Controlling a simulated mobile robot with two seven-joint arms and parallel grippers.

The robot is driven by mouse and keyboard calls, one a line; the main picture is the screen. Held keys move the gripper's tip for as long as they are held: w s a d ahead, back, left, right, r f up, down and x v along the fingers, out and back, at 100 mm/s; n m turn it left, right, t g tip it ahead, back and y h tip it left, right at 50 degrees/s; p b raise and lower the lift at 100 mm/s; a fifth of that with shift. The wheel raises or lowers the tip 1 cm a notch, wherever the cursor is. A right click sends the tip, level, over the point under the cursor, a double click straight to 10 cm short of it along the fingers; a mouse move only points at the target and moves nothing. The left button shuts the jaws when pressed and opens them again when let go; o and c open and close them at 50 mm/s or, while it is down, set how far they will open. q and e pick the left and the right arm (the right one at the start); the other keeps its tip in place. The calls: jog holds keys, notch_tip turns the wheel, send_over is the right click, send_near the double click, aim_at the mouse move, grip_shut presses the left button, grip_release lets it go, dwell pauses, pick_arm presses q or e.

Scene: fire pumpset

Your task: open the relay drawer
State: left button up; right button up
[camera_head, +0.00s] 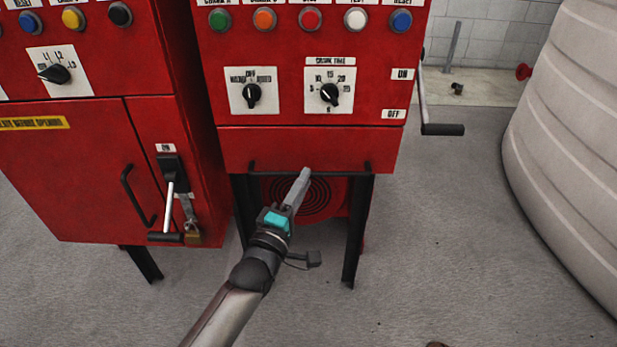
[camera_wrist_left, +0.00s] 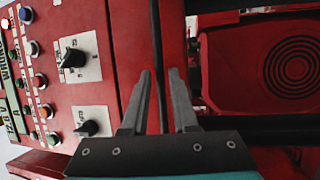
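The relay drawer (camera_head: 300,146) is the plain red panel at the bottom of the right-hand red cabinet in the head view. Its face looks flush with the cabinet front. A black bar handle (camera_head: 338,174) runs along its lower edge. My left gripper (camera_head: 305,174) reaches up to the middle of this handle. In the left wrist view, the two grey fingers of my left gripper (camera_wrist_left: 161,75) stand parted by a narrow gap. The dark handle bar (camera_wrist_left: 156,35) runs toward this gap; contact is unclear. My right gripper is not in view.
The left cabinet has a lever and a padlock (camera_head: 193,238). Knobs and buttons sit above the drawer. A crank handle (camera_head: 442,129) sticks out on the right. Black legs (camera_head: 357,230) stand below the drawer. A large pale tank (camera_head: 570,140) is at right.

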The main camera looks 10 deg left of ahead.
aim_at(310, 136)
pick_arm(q)
jog(key=shift+b+x, duration=0.3)
jog(key=shift+x, duration=1.25)
grip_shut()
dwell(0.4)
